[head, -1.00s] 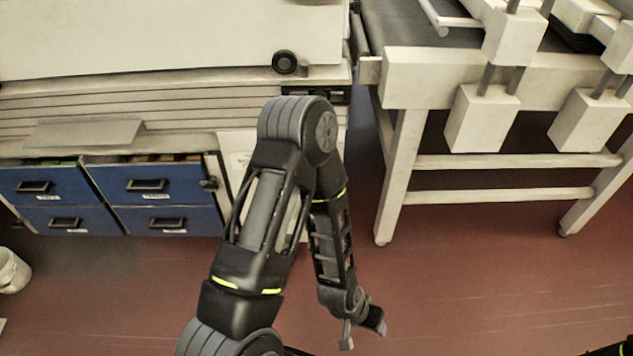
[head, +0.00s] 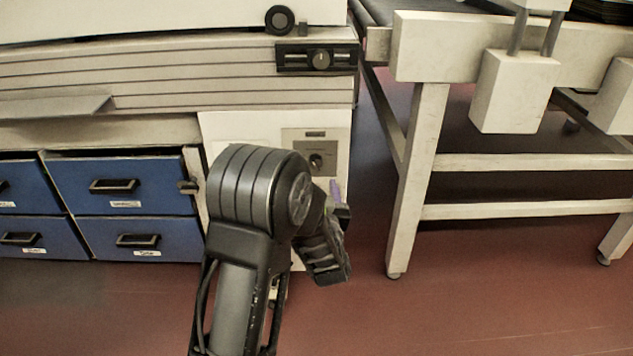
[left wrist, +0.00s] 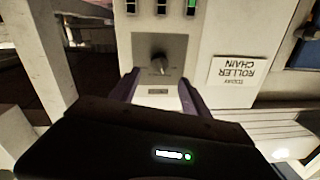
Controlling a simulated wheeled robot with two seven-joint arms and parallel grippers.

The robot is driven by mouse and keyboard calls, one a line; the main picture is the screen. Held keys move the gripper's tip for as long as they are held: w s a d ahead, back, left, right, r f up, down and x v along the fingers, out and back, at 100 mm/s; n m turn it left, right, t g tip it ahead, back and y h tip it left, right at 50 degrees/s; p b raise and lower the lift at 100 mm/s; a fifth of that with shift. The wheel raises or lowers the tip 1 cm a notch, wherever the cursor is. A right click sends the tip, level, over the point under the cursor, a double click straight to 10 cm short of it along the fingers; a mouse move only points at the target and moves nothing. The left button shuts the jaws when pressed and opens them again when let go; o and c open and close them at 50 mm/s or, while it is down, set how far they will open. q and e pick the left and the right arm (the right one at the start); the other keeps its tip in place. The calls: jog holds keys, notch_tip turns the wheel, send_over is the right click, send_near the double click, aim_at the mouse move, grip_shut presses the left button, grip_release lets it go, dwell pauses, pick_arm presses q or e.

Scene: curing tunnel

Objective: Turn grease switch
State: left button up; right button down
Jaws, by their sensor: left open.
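A dark rotary knob (head: 316,161) sits on a grey switch plate (head: 336,137) on the white cabinet front, just above and left of my gripper in the head view. In the left wrist view, a knob (left wrist: 158,64) on a grey plate (left wrist: 176,48) lies ahead, between the lines of my fingers. My left gripper (head: 338,192) is partly hidden behind my arm in the head view. The left wrist view shows its purple fingers (left wrist: 158,84) apart and empty, one on each side of the knob and short of it. My right gripper is not in view.
Blue drawers (head: 130,187) stand left. A white-legged conveyor frame (head: 416,150) stands right. A roller chain sign (left wrist: 233,71) hangs beside the plate. Red floor is clear in front.

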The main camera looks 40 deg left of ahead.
pick_arm(q)
jog(key=shift+w, duration=0.15)
jog(key=b+x, duration=0.2)
jog(key=x, duration=0.5)
jog(key=shift+w+a, duration=0.2)
grip_shut()
dwell(0.6)
